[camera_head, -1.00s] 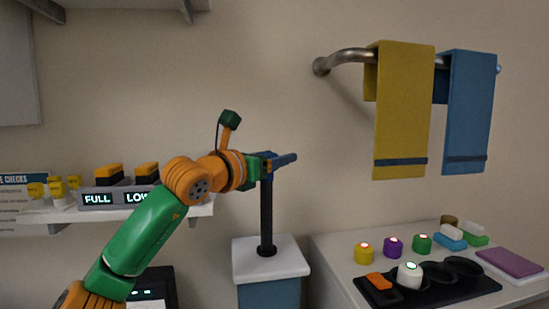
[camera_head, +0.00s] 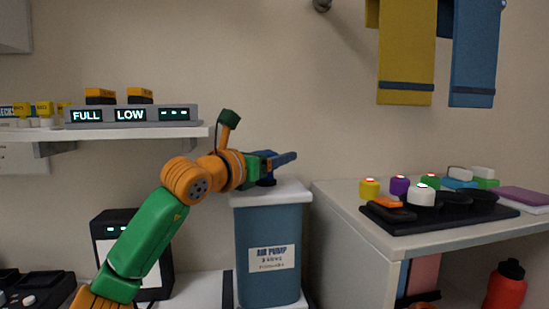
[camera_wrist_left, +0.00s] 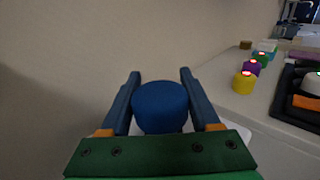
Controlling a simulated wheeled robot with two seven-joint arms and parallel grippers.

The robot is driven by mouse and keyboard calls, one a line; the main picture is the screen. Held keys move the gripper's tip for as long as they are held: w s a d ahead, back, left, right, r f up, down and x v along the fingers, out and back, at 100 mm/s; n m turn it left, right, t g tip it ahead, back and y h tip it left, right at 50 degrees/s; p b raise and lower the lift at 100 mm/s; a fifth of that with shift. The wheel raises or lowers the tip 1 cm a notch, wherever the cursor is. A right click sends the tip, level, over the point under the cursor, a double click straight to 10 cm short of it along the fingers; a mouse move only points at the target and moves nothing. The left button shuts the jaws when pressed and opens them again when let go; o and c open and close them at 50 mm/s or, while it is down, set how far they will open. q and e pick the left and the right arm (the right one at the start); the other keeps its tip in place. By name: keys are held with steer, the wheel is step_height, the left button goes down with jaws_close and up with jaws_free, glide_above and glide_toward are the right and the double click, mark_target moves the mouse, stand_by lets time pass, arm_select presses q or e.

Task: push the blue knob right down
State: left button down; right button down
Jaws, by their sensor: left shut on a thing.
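The blue knob (camera_wrist_left: 160,106) shows in the left wrist view as a round blue cap between my two blue fingers. My left gripper (camera_head: 284,160) is shut on it, one finger on each side. In the head view the gripper is just above the white lid (camera_head: 290,192) of the blue air pump (camera_head: 269,235). Only a short dark piece shows between the fingers and the lid; no length of black shaft is visible. The gripper hides most of the knob in the head view. My right gripper is not in view.
A shelf at the left carries a display panel (camera_head: 130,115) reading FULL and LOW. A grey cabinet (camera_head: 350,220) to the right carries a black tray (camera_head: 420,222) and several coloured knobs. Yellow (camera_head: 406,60) and blue (camera_head: 474,60) towels hang above. The wall behind the pump is bare.

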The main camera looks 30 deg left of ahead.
mark_target(253, 189)
arm_select(q)
steer(key=shift+w+d+f, duration=0.1)
steer(key=shift+f, duration=0.25)
steer(key=shift+c, duration=0.6)
jaws_free()
steer(key=s+b, duration=0.1)
steer(key=s, duration=0.1)
steer(key=s+b, duration=0.1)
steer(key=s, duration=0.1)
steer(key=s+a+b, duration=0.1)
steer(key=s, duration=0.1)
steer(key=shift+s, duration=0.6)
